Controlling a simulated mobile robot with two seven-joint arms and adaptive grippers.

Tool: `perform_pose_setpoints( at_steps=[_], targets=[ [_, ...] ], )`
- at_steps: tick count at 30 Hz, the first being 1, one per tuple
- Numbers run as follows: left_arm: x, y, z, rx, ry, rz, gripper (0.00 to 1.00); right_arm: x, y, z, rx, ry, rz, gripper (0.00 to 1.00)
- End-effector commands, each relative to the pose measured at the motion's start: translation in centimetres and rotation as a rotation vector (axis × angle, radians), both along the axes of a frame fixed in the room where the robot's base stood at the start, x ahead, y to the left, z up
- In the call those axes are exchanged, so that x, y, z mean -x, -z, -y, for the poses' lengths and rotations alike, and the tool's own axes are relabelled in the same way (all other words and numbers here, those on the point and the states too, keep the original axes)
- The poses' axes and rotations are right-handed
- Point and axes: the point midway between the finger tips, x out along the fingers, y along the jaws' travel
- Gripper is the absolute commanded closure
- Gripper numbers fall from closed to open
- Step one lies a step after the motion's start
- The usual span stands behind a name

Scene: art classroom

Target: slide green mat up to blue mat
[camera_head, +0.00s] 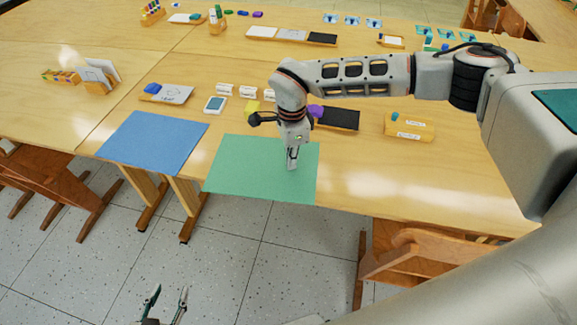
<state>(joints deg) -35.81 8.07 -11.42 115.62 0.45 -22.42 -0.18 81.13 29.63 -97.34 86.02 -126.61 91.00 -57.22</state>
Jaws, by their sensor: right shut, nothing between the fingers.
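The green mat (245,165) lies on the near edge of the wooden table, with its front part at or over the edge. The blue mat (153,142) lies to its left, also at the near edge. A narrow strip of bare table separates the two mats. My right gripper (291,165) is shut and empty, pointing down at the right half of the green mat. Its fingertips look close to the mat's surface; I cannot tell if they touch. My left gripper (165,305) is open and empty, low in front of the table, above the floor.
Wooden chairs (420,250) stand below the table edge.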

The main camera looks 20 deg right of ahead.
Motion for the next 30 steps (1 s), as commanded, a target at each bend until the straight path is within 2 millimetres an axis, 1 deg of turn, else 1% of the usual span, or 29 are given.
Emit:
perform_pose_setpoints(
  at_steps=[6,11,20,30],
  targets=[
    [0.7,0.5,0.0,0.000,0.000,-0.013,0.60,-0.2,0.2,-0.5,-0.001,-0.002,0.000,1.00],
    [0.8,0.6,0.0,0.000,0.000,-0.016,0.60,-0.2,0.2,-0.6,-0.001,-0.002,0.000,1.00],
    [0.4,0.4,0.0,-0.001,0.000,-0.008,0.60,-0.2,0.2,-0.7,-0.002,-0.004,-0.001,1.00],
    [-0.2,0.1,0.0,-0.001,0.000,0.002,0.60,-0.4,0.2,-1.4,-0.002,-0.005,-0.001,1.00]
  ],
)
